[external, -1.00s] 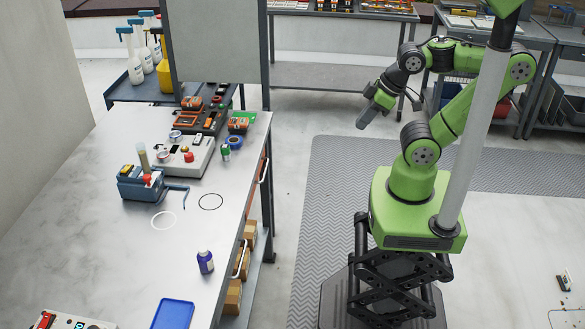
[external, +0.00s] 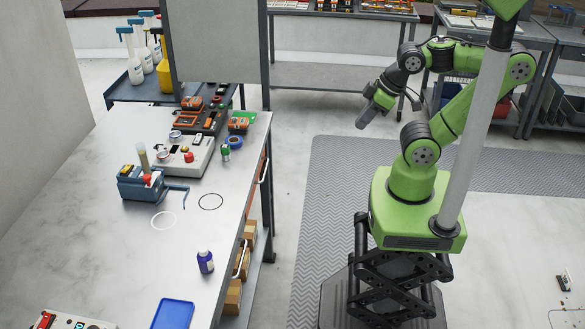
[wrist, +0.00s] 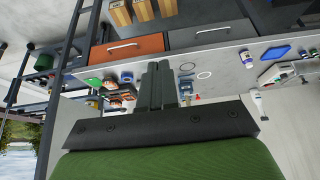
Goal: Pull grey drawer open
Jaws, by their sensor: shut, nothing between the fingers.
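The grey drawer (wrist: 208,41) shows in the wrist view under the workbench top, with a pale bar handle (wrist: 212,32) across its front. It looks shut. In the external view its front is seen nearly edge-on, and its handle (external: 240,258) sticks out from the bench side. My gripper (external: 364,121) is to the right of the bench, well apart from the drawer, pointing down and left. Its dark fingers (wrist: 157,84) are together and empty in the wrist view, touching nothing.
An orange drawer (wrist: 136,48) with its own handle sits beside the grey one. Boxes (external: 234,297) stand on the shelf below. The workbench (external: 105,240) carries a blue tray (external: 173,314), a bottle (external: 205,262) and devices. Floor between me and the bench is clear.

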